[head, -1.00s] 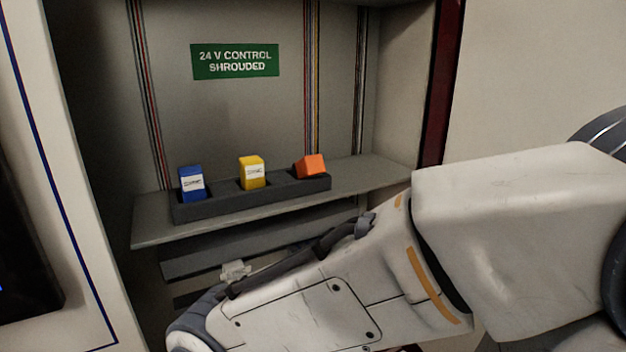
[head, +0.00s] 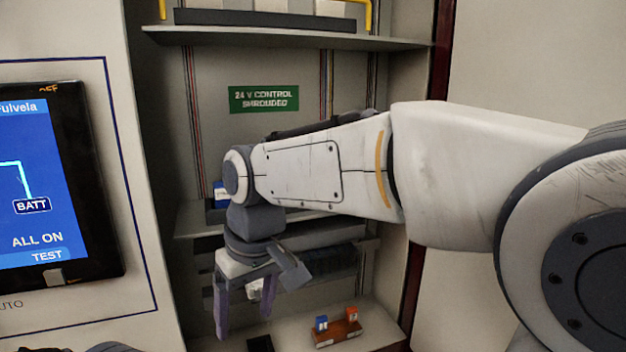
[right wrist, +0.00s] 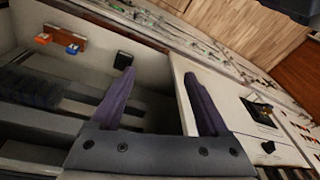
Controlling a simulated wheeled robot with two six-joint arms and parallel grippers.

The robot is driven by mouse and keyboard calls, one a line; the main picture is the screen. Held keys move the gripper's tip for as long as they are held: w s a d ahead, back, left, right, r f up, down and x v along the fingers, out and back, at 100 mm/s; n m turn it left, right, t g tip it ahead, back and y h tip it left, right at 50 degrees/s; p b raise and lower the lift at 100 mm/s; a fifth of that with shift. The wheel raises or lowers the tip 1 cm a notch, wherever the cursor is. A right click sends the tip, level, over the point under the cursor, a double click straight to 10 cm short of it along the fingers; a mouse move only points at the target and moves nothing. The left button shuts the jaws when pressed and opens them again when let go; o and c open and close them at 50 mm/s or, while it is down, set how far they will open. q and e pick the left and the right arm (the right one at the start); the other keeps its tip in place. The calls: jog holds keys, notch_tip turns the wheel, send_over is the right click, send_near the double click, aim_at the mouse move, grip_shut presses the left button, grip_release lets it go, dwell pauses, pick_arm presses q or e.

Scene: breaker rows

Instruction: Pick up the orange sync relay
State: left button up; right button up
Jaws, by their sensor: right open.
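An orange relay (head: 351,314) stands with a blue relay (head: 322,323) in a brown holder (head: 338,336) on the cabinet floor. The same orange relay (right wrist: 42,38) and blue relay (right wrist: 72,49) show at the upper left of the right wrist view. The tilted orange block seen earlier on the middle shelf is hidden behind my right arm now. I cannot tell which orange one is the sync relay. My right gripper (head: 244,318) is open and empty, pointing down, left of the brown holder and apart from it. It also shows in the wrist view (right wrist: 159,75). My left gripper is not seen.
The middle shelf (head: 190,222) holds a blue relay (head: 220,192), partly hidden. A black block (head: 260,344) lies on the cabinet floor, left of the holder. An upper shelf (head: 300,40) and a screen panel (head: 60,190) stand near the arm. Cabinet walls bound the sides.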

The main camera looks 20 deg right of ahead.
jog(key=w+d+r+m+t+h+p, duration=0.1)
jog(key=w+d+r+m+p, duration=0.1)
jog(key=w+d+r, duration=0.8)
jog(key=w+d+r+m+t+p, duration=0.2)
jog(key=w+d+r, duration=0.5)
jog(key=r, duration=0.5)
jog(key=f, duration=0.3)
jog(key=d+f+b, duration=0.1)
jog(key=shift+w+f, duration=0.25)
jog(key=shift+w, duration=0.1)
jog(key=x, duration=0.2)
jog(key=p+x, duration=0.1)
jog(key=x, duration=0.2)
jog(key=shift+d+f, duration=0.25)
jog(key=shift+f, duration=0.05)
jog(key=shift+r, duration=0.1)
grip_shut()
